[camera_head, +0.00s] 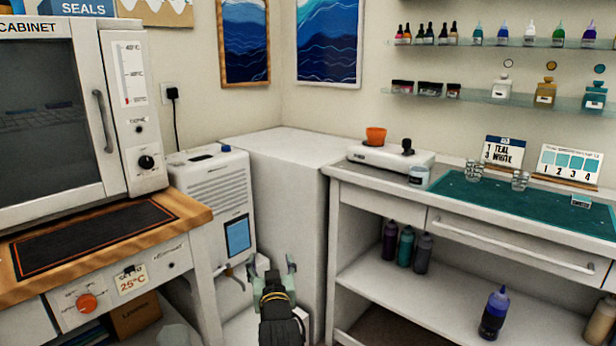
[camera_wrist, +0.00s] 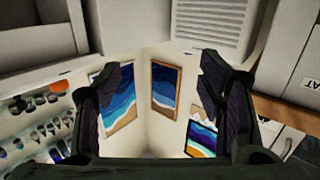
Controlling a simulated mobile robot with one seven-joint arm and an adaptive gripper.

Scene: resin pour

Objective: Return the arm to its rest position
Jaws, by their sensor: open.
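My gripper (camera_head: 272,267) is low in the middle of the head view, in front of the white corner block, with its fingers pointing up and apart. In the wrist view my gripper (camera_wrist: 165,95) shows two dark fingers spread wide with nothing between them. Through the gap the wrist view shows the room corner and framed wave pictures (camera_wrist: 165,88), upside down. My gripper touches nothing that I can see.
A cabinet (camera_head: 50,110) stands on a wooden-topped bench at left, beside a white unit (camera_head: 215,190).

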